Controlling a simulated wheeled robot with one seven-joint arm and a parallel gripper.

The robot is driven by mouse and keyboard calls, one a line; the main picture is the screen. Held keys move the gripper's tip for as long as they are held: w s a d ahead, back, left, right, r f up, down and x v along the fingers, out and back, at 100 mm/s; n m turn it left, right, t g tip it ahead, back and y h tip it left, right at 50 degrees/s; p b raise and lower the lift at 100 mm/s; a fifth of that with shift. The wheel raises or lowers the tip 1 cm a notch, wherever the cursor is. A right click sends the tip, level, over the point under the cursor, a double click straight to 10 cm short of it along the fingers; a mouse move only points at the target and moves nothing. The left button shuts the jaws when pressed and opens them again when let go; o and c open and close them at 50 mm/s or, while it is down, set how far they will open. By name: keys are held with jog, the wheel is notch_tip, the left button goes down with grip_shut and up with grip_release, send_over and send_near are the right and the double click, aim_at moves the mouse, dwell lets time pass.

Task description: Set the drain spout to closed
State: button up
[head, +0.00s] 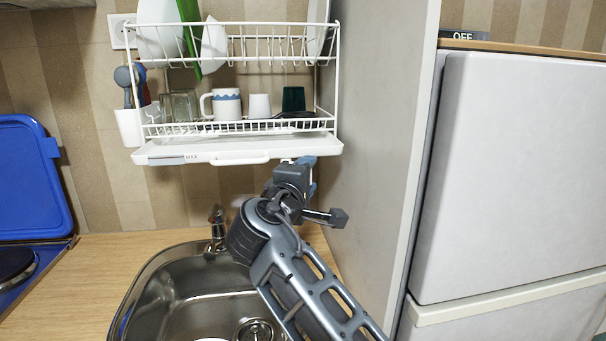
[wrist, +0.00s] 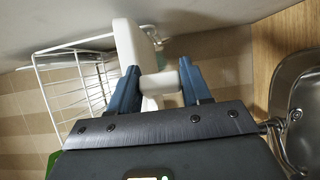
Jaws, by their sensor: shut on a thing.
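The white dish rack (head: 240,127) hangs on the wall above the sink, with its white drip tray (head: 235,152) beneath. In the head view my gripper (head: 302,166) is at the tray's right end, just under its edge. In the wrist view my gripper (wrist: 160,80) has its two blue fingers shut on a short white cylinder, which looks like the drain spout (wrist: 160,83). The tray (wrist: 130,45) shows right beside it. In the head view the spout is hidden by my gripper. Whether it is open or closed I cannot tell.
The steel sink (head: 195,300) with a tap (head: 217,222) lies below. A tall grey panel (head: 375,150) stands close on the right, beside the white fridge (head: 520,180). Cups, including a white mug (head: 226,104), stand in the rack. A blue hob lid (head: 30,180) is at left.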

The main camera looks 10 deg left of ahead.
jog(key=shift+w+d+f+n+y, duration=0.15)
jog(key=shift+n+y, duration=0.3)
jog(key=shift+y, duration=0.25)
jog(key=shift+w+d+r+n+y, duration=0.1)
jog(key=shift+w+n+y, duration=0.1)
jog(key=shift+n+y, duration=0.35)
jog(key=shift+w+d+f+n+y, duration=0.15)
jog(key=shift+n+y, duration=0.15)
jog(key=shift+y, duration=0.55)
jog(key=shift+r, duration=0.1)
jog(key=shift+w+d, duration=0.1)
jog(key=o, duration=0.7)
jog(key=shift+o, duration=1.3)
jog(key=shift+s, duration=0.5)
jog(key=s+b, duration=0.1)
jog(key=s, duration=0.6)
jog(key=shift+w, duration=0.1)
